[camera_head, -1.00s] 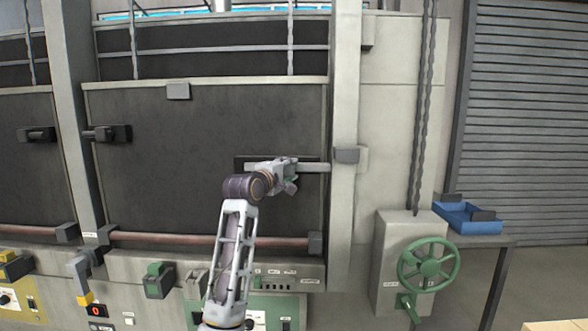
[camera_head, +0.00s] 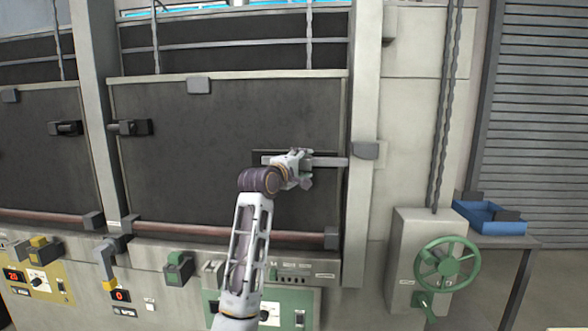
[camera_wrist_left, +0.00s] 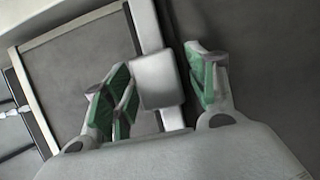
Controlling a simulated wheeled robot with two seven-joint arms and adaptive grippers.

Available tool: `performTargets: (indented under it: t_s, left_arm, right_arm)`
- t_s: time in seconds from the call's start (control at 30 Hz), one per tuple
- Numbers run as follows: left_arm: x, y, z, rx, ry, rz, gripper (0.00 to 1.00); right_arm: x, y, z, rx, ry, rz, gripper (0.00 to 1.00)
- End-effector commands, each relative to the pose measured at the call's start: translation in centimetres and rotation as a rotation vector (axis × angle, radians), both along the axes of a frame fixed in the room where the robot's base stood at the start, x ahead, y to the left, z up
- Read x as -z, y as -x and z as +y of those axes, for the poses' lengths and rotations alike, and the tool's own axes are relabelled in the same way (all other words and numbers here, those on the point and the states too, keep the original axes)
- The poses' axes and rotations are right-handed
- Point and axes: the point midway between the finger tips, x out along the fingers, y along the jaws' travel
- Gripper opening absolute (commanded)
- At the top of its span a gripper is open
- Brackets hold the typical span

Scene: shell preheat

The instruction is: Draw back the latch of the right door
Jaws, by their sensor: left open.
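The right door (camera_head: 190,160) is a large dark panel that stands closed. Its latch (camera_head: 328,161) is a light grey bar on a dark plate, at the door's right side; the bar reaches toward the frame post. My left gripper (camera_head: 301,168) is at the latch, in front of the bar, and hides part of it. In the left wrist view, the green-padded fingers of my left gripper (camera_wrist_left: 165,95) are spread on either side of a grey latch block (camera_wrist_left: 157,80), with a gap visible on the right. My right gripper is not in view.
A catch block (camera_head: 365,150) sits on the post right of the door. Below are a reddish rail (camera_head: 200,231) and a control panel (camera_head: 285,310). A green handwheel (camera_head: 447,264) and a blue tray (camera_head: 490,217) on a table stand to the right.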

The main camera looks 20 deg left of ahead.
Motion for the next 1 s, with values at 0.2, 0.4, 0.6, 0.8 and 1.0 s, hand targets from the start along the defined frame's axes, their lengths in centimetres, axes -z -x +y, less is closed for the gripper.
performTargets:
  t_s: [0.2, 0.4, 0.6, 0.8, 1.0]
  left_arm:
    - [0.1, 0.9, 0.1, 0.000, 0.000, 0.000, 0.57]
    - [0.0, 2.5, 0.3, 0.000, 0.000, 0.000, 0.57]
    - [0.0, 4.5, 0.6, -0.001, 0.001, -0.001, 0.57]
    - [0.0, 6.5, 0.8, -0.001, 0.000, -0.002, 0.57]
    - [0.0, 8.6, 1.1, -0.001, 0.000, -0.001, 0.57]
  right_arm:
    - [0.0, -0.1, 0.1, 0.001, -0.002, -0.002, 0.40]
    - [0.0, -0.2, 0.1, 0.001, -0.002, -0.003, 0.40]
    - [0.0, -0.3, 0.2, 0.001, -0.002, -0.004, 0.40]
    - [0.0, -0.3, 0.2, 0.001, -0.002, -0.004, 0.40]
    - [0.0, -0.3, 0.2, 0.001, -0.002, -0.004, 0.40]
